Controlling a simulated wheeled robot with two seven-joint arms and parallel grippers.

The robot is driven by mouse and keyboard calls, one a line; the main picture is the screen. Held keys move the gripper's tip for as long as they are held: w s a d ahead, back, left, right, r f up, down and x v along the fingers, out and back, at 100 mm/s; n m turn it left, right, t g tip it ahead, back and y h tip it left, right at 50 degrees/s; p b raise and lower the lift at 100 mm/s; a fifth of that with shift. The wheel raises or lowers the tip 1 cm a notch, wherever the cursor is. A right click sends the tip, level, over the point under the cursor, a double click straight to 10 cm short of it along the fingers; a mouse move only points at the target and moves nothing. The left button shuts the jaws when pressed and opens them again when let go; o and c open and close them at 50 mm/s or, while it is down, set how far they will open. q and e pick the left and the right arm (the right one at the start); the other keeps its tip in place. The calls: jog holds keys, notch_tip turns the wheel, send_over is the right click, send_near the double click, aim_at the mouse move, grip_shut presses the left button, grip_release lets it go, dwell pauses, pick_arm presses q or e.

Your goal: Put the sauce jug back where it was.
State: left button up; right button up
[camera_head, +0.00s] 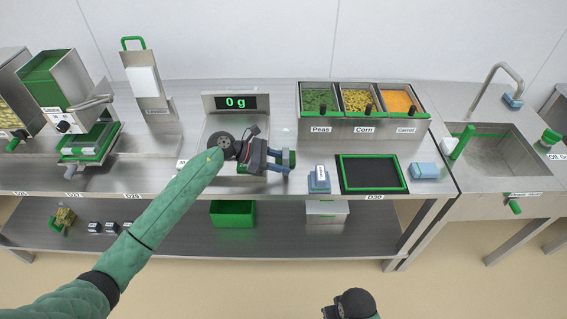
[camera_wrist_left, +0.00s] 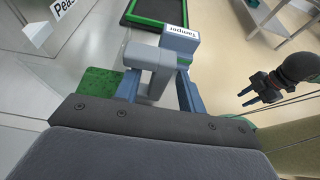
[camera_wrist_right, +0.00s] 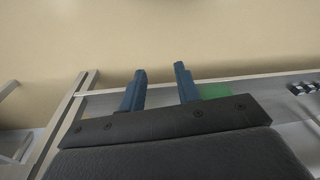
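My left gripper (camera_head: 289,163) is over the front of the bench beside the scale (camera_head: 219,122). My right gripper (camera_wrist_right: 160,78) is open and empty, facing the floor and the bench frame. It also shows at the right of the left wrist view (camera_wrist_left: 247,98).
The scale display reads 0 g. Peas, corn and carrot bins (camera_head: 362,122) stand at the back. A green-framed black mat (camera_head: 372,187) and a blue block (camera_head: 424,171) lie right of the tamper. A sink (camera_head: 495,155) is at right. A green crate (camera_head: 232,221) sits on the lower shelf.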

pick_arm(q)
jog(key=b+v, duration=0.1)
jog(key=v, duration=0.4)
jog(key=shift+a+f+b, duration=0.15)
jog(key=shift+b, duration=0.2)
jog(key=v, duration=0.2)
jog(key=shift+a+b, duration=0.3)
jog(key=shift+b, duration=0.1)
jog(key=shift+v, duration=1.05)
jog(key=shift+a+r+b, duration=0.35)
jog(key=shift+a+r, duration=0.15)
pick_arm(e)
notch_tip(320, 180, up, 9)
jog(key=s, duration=0.1)
jog(key=shift+a+r+t+y, duration=0.2)
jog(key=shift+a+t+y, duration=0.1)
jog(key=shift+a+t, duration=0.15)
